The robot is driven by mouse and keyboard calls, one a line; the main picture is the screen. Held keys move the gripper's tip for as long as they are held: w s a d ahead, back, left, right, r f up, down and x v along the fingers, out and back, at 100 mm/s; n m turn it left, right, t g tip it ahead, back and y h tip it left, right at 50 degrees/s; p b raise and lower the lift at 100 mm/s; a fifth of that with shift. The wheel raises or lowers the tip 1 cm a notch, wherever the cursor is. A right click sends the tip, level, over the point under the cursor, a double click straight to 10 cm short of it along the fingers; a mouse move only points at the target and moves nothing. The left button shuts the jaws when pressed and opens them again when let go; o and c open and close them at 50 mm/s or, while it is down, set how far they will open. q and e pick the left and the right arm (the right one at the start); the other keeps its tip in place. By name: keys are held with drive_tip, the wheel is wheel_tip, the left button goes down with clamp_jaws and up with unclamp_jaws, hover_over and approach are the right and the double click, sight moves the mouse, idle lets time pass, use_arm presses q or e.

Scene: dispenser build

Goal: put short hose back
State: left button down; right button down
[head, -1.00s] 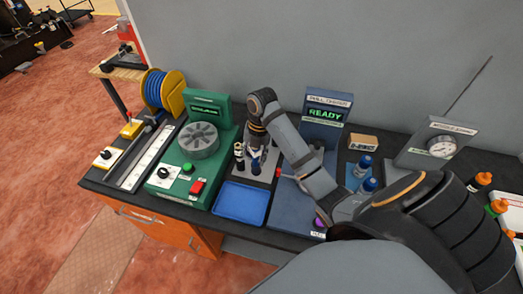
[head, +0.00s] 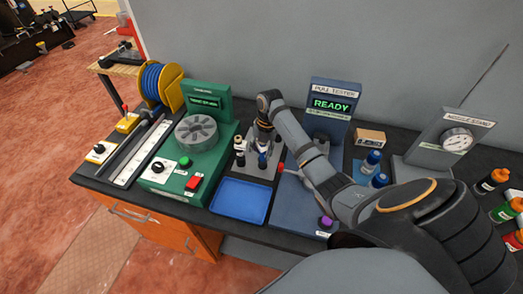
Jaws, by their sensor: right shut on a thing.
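My right gripper (head: 262,147) points down over a grey plate (head: 262,167) behind the blue tray. It is shut on a small dark piece, which its fingers mostly hide; I cannot tell for sure that it is the short hose. Small upright dark and white pieces (head: 239,150) stand on the plate just left of the gripper. A dark-blue piece (head: 262,161) shows right below the fingers; I cannot tell whether it is held or stands on the plate. My left gripper is not in view.
The green machine (head: 157,178) with a round grey drum is left of the plate. The empty blue tray (head: 240,200) is in front. The pull tester (head: 331,100), reading READY, is to the right, with blue bottles (head: 371,162) beyond. A blue hose reel (head: 152,82) stands far left.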

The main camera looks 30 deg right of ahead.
drive_tip(key=c, duration=1)
unclamp_jaws()
drive_tip(key=shift+f, duration=0.1)
